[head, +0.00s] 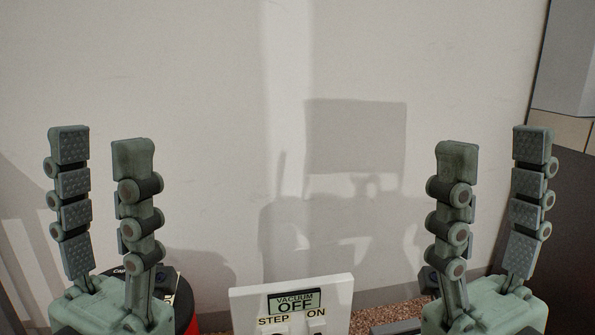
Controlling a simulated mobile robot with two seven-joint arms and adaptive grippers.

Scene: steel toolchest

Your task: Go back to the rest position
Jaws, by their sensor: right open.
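My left gripper (101,140) stands upright at the lower left, its green-grey jointed fingers pointing up. The fingers are apart with nothing between them. My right gripper (494,140) stands upright at the lower right at about the same height. Its fingers are also apart and empty. Neither gripper touches anything that I can see.
A white sign (292,288) reading "VACUUM OFF, STEP ON" stands low between the grippers. A black-and-red round object (187,300) is partly hidden behind my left gripper. A pale wall (200,80) with shadows rises behind. A dark grey surface (575,220) is at right.

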